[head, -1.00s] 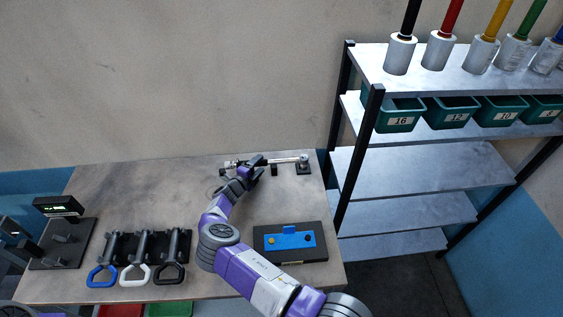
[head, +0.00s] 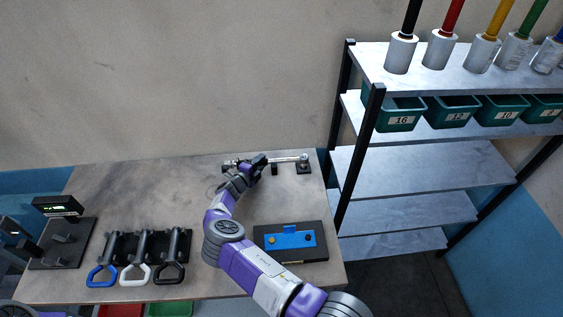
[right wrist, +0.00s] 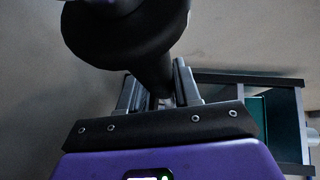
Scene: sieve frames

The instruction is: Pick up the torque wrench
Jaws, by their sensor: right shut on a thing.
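The torque wrench (head: 288,159) lies level near the back edge of the workbench, with a bright metal shaft and its round head at the right on a dark stand. My right gripper (head: 258,163) is at the wrench's dark handle, left of the shaft. In the right wrist view the gripper (right wrist: 158,95) has its two fingers on either side of a dark, round-ended handle (right wrist: 150,60), and it is shut on it. The fingers hide part of the handle. I cannot tell whether the wrench is clear of its stand.
A black block with a blue plate (head: 290,238) lies right of my forearm. Three looped-handle tools (head: 135,268) stand in a rack at front left, beside a device with a green display (head: 58,207). A shelf rack (head: 420,160) with green bins (head: 398,115) stands right of the bench.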

